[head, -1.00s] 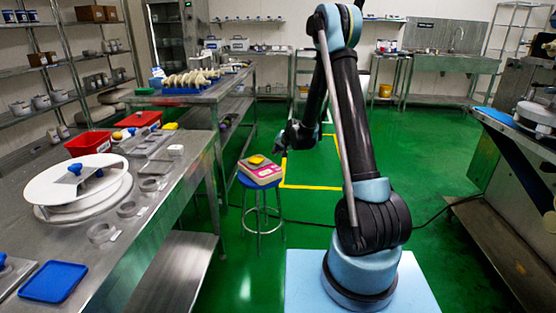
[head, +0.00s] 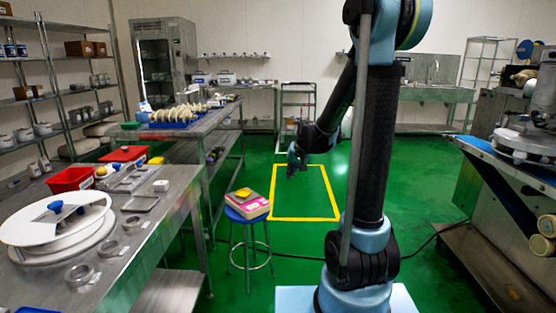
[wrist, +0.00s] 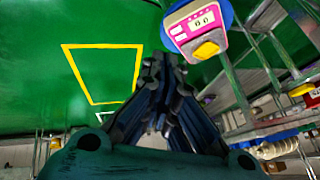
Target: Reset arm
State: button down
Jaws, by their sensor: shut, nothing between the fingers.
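My arm stands on its light blue base at the centre right of the head view. Its end, my gripper (head: 297,162), hangs in free air over the green floor, to the right of and higher in the picture than the blue stool (head: 248,217). In the wrist view my gripper (wrist: 160,65) points away from the camera with its dark fingers together. It is shut and holds nothing. A pink scale (head: 247,204) with a yellow item on top sits on the stool. The scale also shows in the wrist view (wrist: 195,27), just beyond the fingertips to the right.
Steel tables (head: 150,238) with a white round lid, red bins and metal rings stand on the left. A machine (head: 520,180) stands on the right. A yellow rectangle (head: 305,218) marks clear floor in the middle. Shelves and a cabinet stand behind.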

jog(key=s+d+r+g+h, duration=0.1)
jog(key=s+d, duration=0.3)
jog(key=s, duration=0.6)
jog(key=s+d+r+g+h, duration=0.1)
jog(key=s+d, duration=0.4)
jog(key=s, duration=0.4)
jog(key=s+d+f, duration=0.2)
jog(key=s, duration=0.6)
jog(key=s+d+f+n+g+h, duration=0.1)
jog(key=s+d+f, duration=0.1)
jog(key=s, duration=0.7)
jog(key=shift+d+f+g, duration=0.3)
jog(key=shift+f, duration=0.2)
